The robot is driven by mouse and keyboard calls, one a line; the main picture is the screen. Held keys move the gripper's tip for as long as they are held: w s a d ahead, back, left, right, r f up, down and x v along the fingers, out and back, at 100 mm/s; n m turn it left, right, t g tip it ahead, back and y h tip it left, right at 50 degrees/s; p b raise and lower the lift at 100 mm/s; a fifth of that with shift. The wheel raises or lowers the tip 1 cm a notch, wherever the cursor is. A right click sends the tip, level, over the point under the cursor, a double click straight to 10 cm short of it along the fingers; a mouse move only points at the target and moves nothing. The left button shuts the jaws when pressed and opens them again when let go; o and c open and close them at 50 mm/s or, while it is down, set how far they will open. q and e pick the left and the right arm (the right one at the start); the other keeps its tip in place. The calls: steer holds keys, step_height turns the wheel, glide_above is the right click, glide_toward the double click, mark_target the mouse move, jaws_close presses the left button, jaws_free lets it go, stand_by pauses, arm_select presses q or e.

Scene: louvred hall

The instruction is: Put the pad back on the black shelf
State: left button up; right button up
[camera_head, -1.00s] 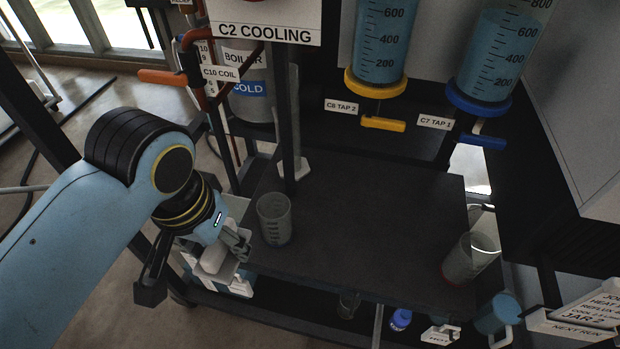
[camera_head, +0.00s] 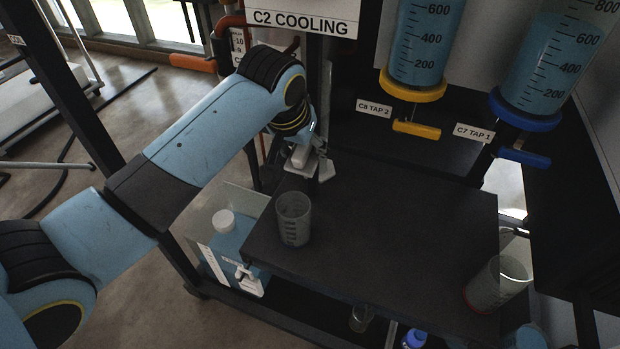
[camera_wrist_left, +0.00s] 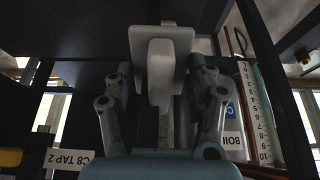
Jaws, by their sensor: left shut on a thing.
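The pad, a pale grey-white plate with a blocky grip, shows in the left wrist view (camera_wrist_left: 170,37). My left gripper (camera_wrist_left: 160,90) is shut on its grip, with a finger on each side. In the head view the left gripper (camera_head: 303,150) is at the back left edge of the black shelf (camera_head: 390,225), beside a dark post. A pale part of the pad (camera_head: 297,160) shows under the fingers there. I cannot tell whether the pad touches the shelf. My right gripper is not in view.
A clear beaker (camera_head: 293,220) stands at the shelf's left edge, close in front of the gripper. A tilted beaker (camera_head: 495,285) is at the right edge. A blue-filled jug (camera_head: 226,240) stands lower left. Yellow (camera_head: 416,130) and blue taps hang behind. The shelf's middle is clear.

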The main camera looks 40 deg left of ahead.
arm_select(q)
steer(key=x, duration=0.2)
steer(key=s+b+x, duration=0.1)
steer(key=x, duration=0.5)
steer(key=shift+s+d+f+b, duration=0.15)
steer(key=shift+s+f+b, duration=0.1)
steer(key=shift+f+b, duration=0.1)
steer(key=shift+s+b+x, duration=0.2)
steer(key=shift+b+x, duration=0.25)
steer(key=shift+x, duration=0.7)
steer(key=shift+w+g, duration=0.4)
steer(key=shift+w+g+h+p, duration=0.1)
steer(key=shift+g+h+p, duration=0.2)
steer(key=shift+g, duration=0.3)
steer(key=shift+f+g, duration=0.1)
steer(key=shift+g, duration=0.5)
steer(key=shift+s+f+b, duration=0.2)
steer(key=shift+f+b, duration=0.1)
steer(key=shift+f, duration=0.5)
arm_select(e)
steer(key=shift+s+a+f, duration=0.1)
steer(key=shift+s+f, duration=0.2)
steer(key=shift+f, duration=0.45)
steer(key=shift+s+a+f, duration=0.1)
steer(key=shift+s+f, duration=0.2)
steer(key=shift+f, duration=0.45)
arm_select(q)
steer(key=shift+f, duration=0.15)
